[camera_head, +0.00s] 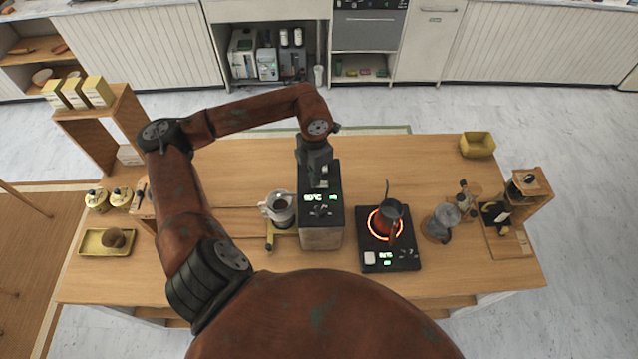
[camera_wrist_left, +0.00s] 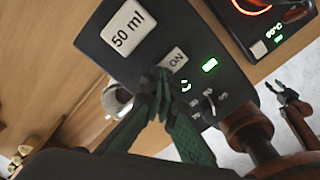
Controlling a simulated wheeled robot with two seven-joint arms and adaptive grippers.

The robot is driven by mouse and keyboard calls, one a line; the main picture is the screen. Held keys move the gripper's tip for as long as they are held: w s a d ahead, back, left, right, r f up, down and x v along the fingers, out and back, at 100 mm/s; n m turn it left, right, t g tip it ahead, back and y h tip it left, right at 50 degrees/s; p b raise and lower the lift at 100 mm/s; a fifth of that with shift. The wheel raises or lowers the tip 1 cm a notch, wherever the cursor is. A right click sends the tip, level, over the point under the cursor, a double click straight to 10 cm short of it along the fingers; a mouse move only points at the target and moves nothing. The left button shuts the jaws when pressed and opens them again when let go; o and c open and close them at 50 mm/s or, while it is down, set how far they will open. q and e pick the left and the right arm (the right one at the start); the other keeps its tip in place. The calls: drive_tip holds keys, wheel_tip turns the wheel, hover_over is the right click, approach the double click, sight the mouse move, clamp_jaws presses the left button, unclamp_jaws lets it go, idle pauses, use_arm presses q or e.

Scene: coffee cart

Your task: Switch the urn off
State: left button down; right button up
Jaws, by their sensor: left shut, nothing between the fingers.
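The urn (camera_head: 320,230) is a dark-topped block at the middle of the counter, its green display lit. In the left wrist view its dark top panel (camera_wrist_left: 108,62) carries a white "50 ml" button (camera_wrist_left: 128,28), an "ON" label (camera_wrist_left: 174,59) and green lights. My left gripper (camera_head: 318,184) is over the urn top. In the left wrist view its green fingers (camera_wrist_left: 160,78) are shut and empty, tips beside the "ON" label; I cannot tell whether they touch the panel. My right gripper (camera_wrist_left: 284,90) shows small at the right of that view, apparently with fingers apart.
Right of the urn, a hot plate (camera_head: 376,262) with a glowing red ring bears a dark pot (camera_head: 388,220). A metal pitcher (camera_head: 279,211) stands close on the left. A glass vessel (camera_head: 441,222) stands farther right. The far counter is mostly clear.

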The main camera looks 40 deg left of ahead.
use_arm(q)
drive_tip(key=shift+f, duration=0.25)
drive_tip(key=shift+r, duration=0.85)
drive_tip(key=shift+r+p, duration=1.4)
drive_tip(key=shift+r, duration=1.3)
